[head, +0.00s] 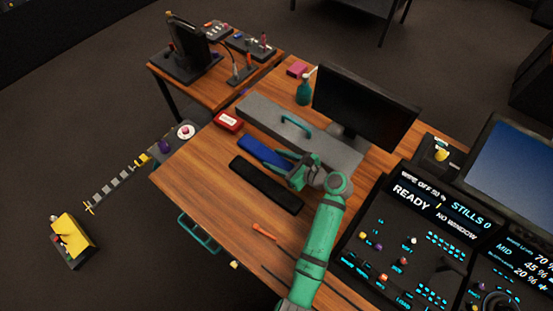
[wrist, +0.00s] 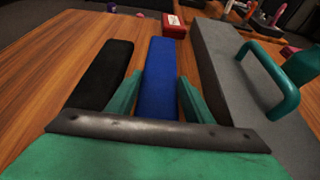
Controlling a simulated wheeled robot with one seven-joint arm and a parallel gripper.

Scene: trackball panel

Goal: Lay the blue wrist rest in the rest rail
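The blue wrist rest (head: 258,149) is a long bar lying on the wooden table, between a black bar and a grey block. It also shows in the wrist view (wrist: 161,65), running away from me. My gripper (head: 281,164) is at its near end. In the wrist view the fingers of my gripper (wrist: 160,85) are apart, one on each side of the blue bar. I cannot tell whether they touch it. The long black bar (head: 266,184) lies parallel to it, also in the wrist view (wrist: 103,75). I cannot tell whether it is the rest rail.
The grey block with a teal handle (head: 292,125) stands right beside the blue bar. A red box (head: 228,121) is beyond its far end. A monitor (head: 365,105) and a teal bottle (head: 304,92) stand behind. An orange tool (head: 264,231) lies nearer. The table left of the black bar is clear.

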